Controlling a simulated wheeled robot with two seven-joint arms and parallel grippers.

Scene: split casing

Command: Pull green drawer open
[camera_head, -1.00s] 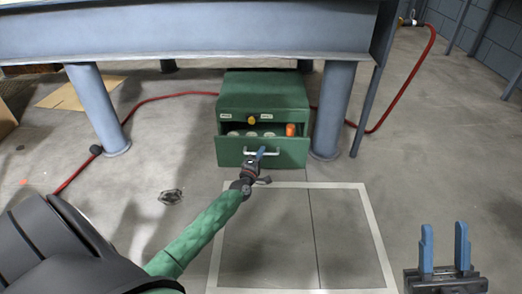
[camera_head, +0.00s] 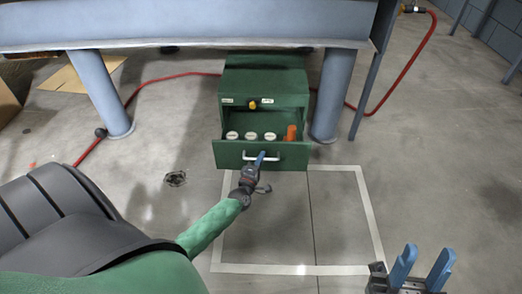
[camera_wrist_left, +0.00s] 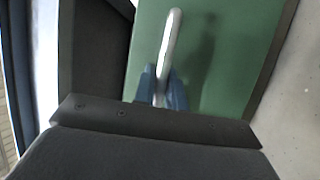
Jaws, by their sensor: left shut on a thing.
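The green drawer (camera_head: 232,155) is pulled out of its green cabinet (camera_head: 262,84), and its inside shows. Several white-topped round items (camera_head: 251,135) and an orange item (camera_head: 291,132) sit in it. My left gripper (camera_head: 259,160) is shut on the silver drawer handle (camera_head: 275,157). In the left wrist view the blue fingers (camera_wrist_left: 160,88) close around the handle bar (camera_wrist_left: 172,40), against the green drawer front (camera_wrist_left: 215,60). My right gripper (camera_head: 420,268) is at the lower right, its blue fingers apart and empty, far from the drawer.
The cabinet stands under a grey bench (camera_head: 180,28) between thick legs (camera_head: 331,95). A red hose (camera_head: 160,80) runs along the floor. A white-outlined floor square (camera_head: 372,218) lies in front of the drawer, clear except for my arm above it.

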